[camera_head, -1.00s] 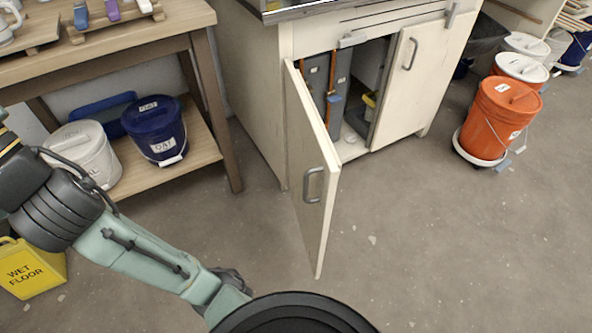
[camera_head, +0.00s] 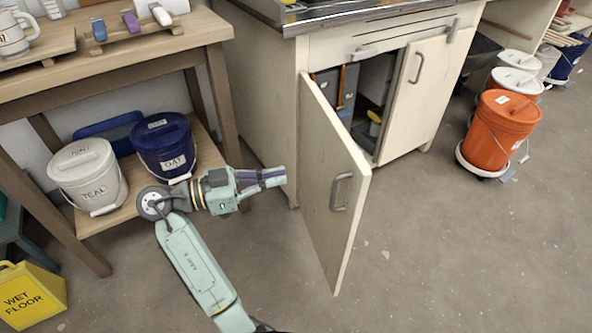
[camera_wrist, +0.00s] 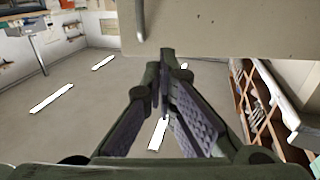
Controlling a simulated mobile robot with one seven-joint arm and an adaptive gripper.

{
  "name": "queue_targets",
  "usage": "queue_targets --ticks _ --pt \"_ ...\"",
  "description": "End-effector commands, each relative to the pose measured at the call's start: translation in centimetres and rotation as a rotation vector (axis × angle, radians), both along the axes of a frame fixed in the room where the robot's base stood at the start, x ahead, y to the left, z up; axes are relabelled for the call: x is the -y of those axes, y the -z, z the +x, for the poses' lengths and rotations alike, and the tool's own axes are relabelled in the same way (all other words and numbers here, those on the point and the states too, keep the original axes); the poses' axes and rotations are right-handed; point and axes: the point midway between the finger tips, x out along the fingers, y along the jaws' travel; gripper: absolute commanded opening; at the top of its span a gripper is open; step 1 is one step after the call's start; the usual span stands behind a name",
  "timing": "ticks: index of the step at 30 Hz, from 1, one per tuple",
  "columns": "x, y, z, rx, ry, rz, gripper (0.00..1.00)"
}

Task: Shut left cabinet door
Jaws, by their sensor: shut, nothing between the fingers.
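The left cabinet door (camera_head: 325,185) stands open, swung out from its hinge edge on the cabinet's left side. Its outer face and grey handle (camera_head: 341,192) show. My gripper (camera_head: 283,176) is shut and empty, left of the door on its outer-face side, with a small gap in the picture to the door. In the wrist view the closed fingers (camera_wrist: 166,58) point toward a beige panel (camera_wrist: 225,28), which appears to be the door. I cannot tell whether they touch it.
The cabinet's right door (camera_head: 412,95) is shut. A wooden workbench (camera_head: 120,45) with a white bucket (camera_head: 88,178) and a blue bucket (camera_head: 165,150) on its shelf stands left. A yellow wet-floor sign (camera_head: 30,295) is at lower left. An orange bucket (camera_head: 497,130) stands right; floor is clear between.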

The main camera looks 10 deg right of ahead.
Motion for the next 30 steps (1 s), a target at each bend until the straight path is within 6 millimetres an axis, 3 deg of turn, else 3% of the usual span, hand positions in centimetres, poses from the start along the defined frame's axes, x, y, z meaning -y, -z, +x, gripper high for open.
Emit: queue_targets --ticks 18,24,30 --pt "11.5 -0.2 0.8 -0.004 -0.004 0.001 0.00" --pt "13.0 -0.1 0.9 -0.002 -0.006 0.002 0.00" --pt "13.2 -0.1 1.0 -0.001 -0.006 0.002 0.00"
